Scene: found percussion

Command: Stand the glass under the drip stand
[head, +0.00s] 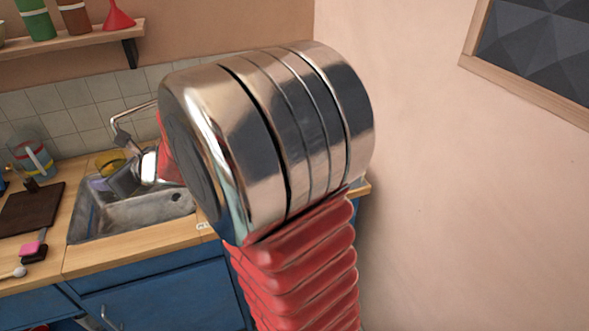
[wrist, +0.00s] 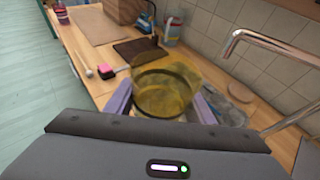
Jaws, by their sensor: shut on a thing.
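A clear yellow glass (wrist: 165,90) is between the purple finger pads of my gripper (wrist: 160,105) in the wrist view, shut on it. In the head view the glass (head: 108,158) is small and partly hidden behind my gripper (head: 100,178), which is over the sink area. A bent metal pipe (wrist: 240,38) rises to the right of the glass in the wrist view, apart from it; I cannot tell whether it is the drip stand or a tap. A pale round disc (wrist: 241,90) lies near the wall, under the pipe's bend in the picture.
A metal sink (head: 90,228) is set in the wooden counter (head: 150,242). To its left are a dark board (head: 32,210), a striped mug (head: 38,160), a pink sponge (head: 31,247) and a white-ended stick (head: 14,273). My arm hides the counter's right part.

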